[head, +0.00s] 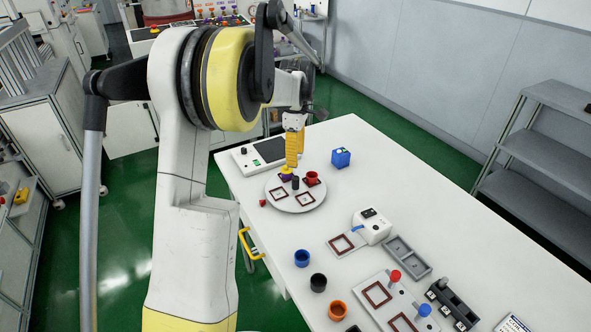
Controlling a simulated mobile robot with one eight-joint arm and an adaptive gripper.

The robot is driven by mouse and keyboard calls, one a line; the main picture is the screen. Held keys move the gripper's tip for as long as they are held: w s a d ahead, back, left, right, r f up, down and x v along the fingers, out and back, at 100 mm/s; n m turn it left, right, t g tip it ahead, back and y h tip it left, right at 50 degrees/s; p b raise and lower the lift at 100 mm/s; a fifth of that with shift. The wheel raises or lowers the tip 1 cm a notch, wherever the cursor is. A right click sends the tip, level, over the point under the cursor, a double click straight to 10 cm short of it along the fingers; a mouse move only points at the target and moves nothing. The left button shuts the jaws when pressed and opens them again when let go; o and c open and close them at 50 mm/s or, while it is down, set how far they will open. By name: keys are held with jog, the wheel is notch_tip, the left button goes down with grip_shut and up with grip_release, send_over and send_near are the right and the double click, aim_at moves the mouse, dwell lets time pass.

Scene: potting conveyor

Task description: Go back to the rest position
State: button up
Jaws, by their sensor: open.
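My gripper (290,165) points straight down over the round white plate (283,204) on the table. Its yellow body shows, but the fingertips are small and hard to make out. A purple part (286,174) lies right below or beside the fingertips; I cannot tell whether they touch. A red cup (312,177) and a small black piece (295,183) stand on the plate close to the gripper's right.
A blue cube (341,158) stands right of the plate. A flat device with a dark screen (268,150) lies behind. Blue (301,258), black (318,283) and orange (338,310) cups line the near left edge. A white box (372,226) and grey tray (407,256) stand nearer.

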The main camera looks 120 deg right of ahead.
jog(key=shift+r, duration=0.95)
